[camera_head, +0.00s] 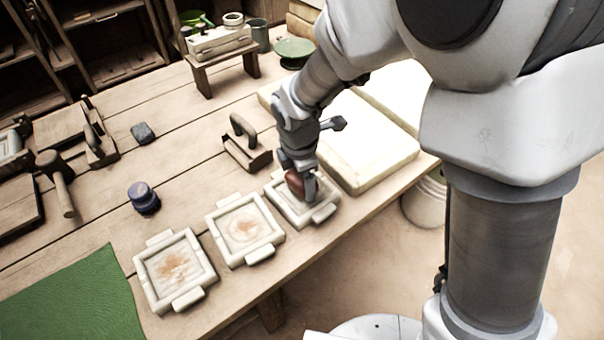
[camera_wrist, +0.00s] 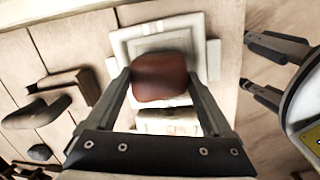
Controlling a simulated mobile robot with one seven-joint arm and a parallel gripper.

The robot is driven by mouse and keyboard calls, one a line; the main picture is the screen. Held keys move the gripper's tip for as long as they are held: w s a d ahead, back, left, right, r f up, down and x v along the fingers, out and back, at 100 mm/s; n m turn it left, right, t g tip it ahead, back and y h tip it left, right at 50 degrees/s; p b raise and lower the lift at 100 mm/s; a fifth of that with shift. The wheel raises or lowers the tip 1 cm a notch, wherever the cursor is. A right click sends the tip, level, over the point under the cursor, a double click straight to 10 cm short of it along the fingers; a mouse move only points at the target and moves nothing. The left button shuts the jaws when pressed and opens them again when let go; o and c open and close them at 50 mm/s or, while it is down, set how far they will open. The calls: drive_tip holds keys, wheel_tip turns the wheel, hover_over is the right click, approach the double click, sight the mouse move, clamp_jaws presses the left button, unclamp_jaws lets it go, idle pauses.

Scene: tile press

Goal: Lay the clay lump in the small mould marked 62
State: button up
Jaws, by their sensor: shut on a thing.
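The clay lump (camera_head: 294,184) is reddish brown and rounded. My gripper (camera_head: 299,186) is shut on it, with a finger on each side in the wrist view (camera_wrist: 160,80). The lump is over the rightmost of three pale square moulds (camera_head: 275,191), whose frame also shows behind the lump in the wrist view (camera_wrist: 128,45). I cannot tell whether the lump touches the mould floor. The middle mould (camera_head: 217,232) and the left mould (camera_head: 149,290) have orange-brown stains inside. No number is legible on any mould, so I cannot tell which is 62.
A press block with a handle (camera_head: 247,155) stands just behind the rightmost mould. A large pale slab (camera_head: 375,150) lies to its right. A blue-lidded jar (camera_head: 143,198) and a green cloth (camera_head: 75,300) are at left. The table's front edge is close to the moulds.

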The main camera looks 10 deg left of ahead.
drive_tip(key=shift+f, duration=0.55)
drive_tip(key=o, duration=1.4)
wheel_tip(320, 180, up, 17)
drive_tip(key=s+p, duration=0.3)
drive_tip(key=p, duration=0.2)
drive_tip(key=s+d+r+m+t+p, duration=0.1)
drive_tip(key=s+d+r+m+p, duration=0.2)
drive_tip(key=d+r+m, duration=0.3)
drive_tip(key=s+d+r+m+t+p, duration=0.1)
drive_tip(key=s+d+r+m+p, duration=0.3)
drive_tip(key=d+r+m, duration=0.3)
drive_tip(key=s+d+r+m+t+p, duration=0.1)
drive_tip(key=s+d+r+m+p, duration=0.2)
drive_tip(key=d+r+m, duration=0.4)
drive_tip(key=shift+s+d+r+m+t+p, duration=0.15)
drive_tip(key=shift+d+m+p, duration=0.15)
drive_tip(key=shift+d+m, duration=0.75)
drive_tip(key=shift+d+m+t+p, duration=0.25)
drive_tip(key=shift+d+m, duration=0.4)
drive_tip(key=shift+m, duration=0.8)
